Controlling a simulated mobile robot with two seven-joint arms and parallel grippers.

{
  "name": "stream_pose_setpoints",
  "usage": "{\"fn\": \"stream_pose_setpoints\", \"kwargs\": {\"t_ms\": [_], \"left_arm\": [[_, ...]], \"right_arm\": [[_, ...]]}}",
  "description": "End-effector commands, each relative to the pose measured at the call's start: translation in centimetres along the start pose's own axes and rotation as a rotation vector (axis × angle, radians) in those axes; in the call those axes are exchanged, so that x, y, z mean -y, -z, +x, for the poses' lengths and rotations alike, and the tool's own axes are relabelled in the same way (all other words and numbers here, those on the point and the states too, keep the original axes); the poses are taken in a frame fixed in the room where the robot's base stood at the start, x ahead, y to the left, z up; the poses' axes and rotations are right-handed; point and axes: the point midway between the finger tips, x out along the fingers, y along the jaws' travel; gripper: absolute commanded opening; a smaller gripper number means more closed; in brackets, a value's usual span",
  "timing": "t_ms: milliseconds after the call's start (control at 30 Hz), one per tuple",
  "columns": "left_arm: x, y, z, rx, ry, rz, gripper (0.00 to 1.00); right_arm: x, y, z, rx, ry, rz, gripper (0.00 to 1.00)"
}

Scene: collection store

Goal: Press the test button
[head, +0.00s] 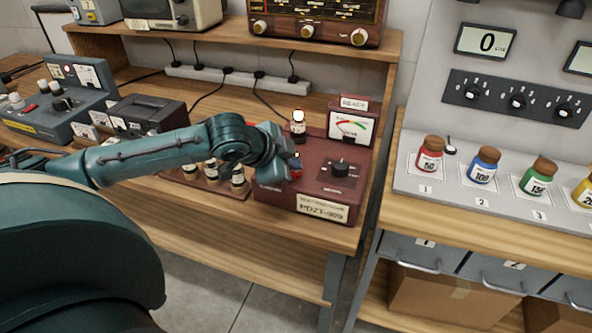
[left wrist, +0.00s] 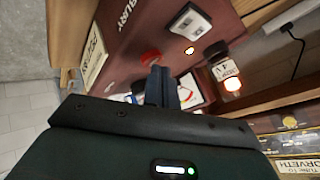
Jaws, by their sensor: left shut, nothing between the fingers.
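The maroon tester (head: 300,202) stands on the wooden bench, with a name plate on its front, a black knob (head: 340,167) and a meter (head: 349,125) under a READY sign. A red button (left wrist: 150,57) shows on its top in the left wrist view, partly behind my fingers. My left gripper (head: 287,166) is over the left part of the tester. Its closed fingers (left wrist: 158,82) reach close to the button and hold nothing; I cannot tell if they touch it. A glowing valve (head: 298,121) stands upright at the back of the tester. My right gripper is out of view.
Several valves (head: 213,170) stand in a rack left of the tester, partly behind my arm. A black case (head: 140,112) and a blue-grey instrument (head: 65,105) are farther left. A radio (head: 320,22) is on the shelf above. Coloured jars (head: 430,153) stand on the right-hand bench.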

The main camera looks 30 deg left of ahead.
Motion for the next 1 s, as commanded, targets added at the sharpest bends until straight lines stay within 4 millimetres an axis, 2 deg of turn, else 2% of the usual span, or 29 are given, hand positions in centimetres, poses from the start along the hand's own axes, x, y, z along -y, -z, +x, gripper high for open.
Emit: {"fn": "stream_pose_setpoints", "kwargs": {"t_ms": [733,1000], "left_arm": [[-0.3,-0.3,0.4,0.002,-0.003,-0.001,0.00],[0.2,0.2,-0.4,0.002,-0.003,-0.001,0.00]], "right_arm": [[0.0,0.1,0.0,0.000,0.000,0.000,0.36],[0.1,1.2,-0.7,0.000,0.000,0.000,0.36]]}}
